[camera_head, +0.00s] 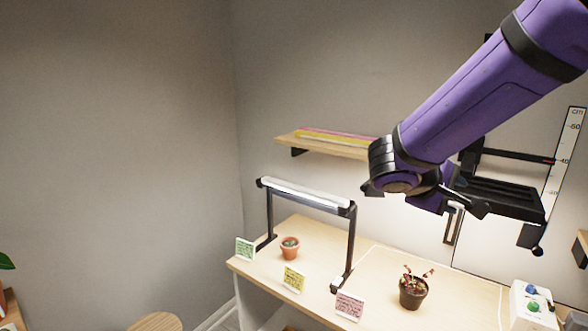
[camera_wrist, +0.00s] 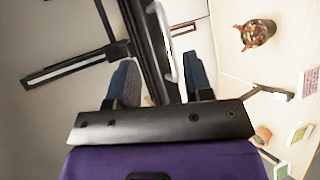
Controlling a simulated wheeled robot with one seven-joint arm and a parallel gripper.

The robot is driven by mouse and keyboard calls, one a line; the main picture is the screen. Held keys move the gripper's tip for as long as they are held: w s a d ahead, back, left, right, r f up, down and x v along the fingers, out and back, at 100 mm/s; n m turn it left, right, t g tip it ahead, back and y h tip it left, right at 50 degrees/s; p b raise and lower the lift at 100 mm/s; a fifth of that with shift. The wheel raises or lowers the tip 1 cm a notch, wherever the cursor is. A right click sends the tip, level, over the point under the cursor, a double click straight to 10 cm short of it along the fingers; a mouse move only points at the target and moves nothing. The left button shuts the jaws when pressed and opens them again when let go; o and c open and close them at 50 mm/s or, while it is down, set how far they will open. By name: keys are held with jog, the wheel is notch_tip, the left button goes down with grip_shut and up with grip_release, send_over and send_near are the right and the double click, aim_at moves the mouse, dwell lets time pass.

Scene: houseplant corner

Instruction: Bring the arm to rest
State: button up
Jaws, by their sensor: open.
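My purple arm (camera_head: 455,95) reaches in from the upper right in the head view. It bends at a black wrist joint above the right half of the table. My gripper (camera_wrist: 160,78) shows in the wrist view with its two blue-grey fingers spread apart and nothing seen held between them. In the head view the dark hand hangs in the air above and behind the potted red-leaved plant, well clear of the tabletop; its fingertips are hard to make out there.
On the wooden table (camera_head: 325,252) stand a grow-light frame (camera_head: 305,196), a small terracotta pot (camera_head: 290,252), a dark pot with a reddish plant (camera_head: 412,292), several cards and a white button box (camera_head: 533,306). A wall shelf (camera_head: 322,144) and a ruler (camera_head: 566,160) are near the arm.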

jog(key=s+r+m+y, duration=0.2)
jog(key=s+y, duration=0.3)
jog(key=s, duration=0.5)
jog(key=s+r+m+y, duration=0.3)
jog(key=s+y, duration=0.3)
jog(key=s, duration=0.5)
jog(key=shift+m+t, duration=0.4)
jog(key=shift+m, duration=0.2)
jog(key=shift+f, duration=0.1)
dwell(0.6)
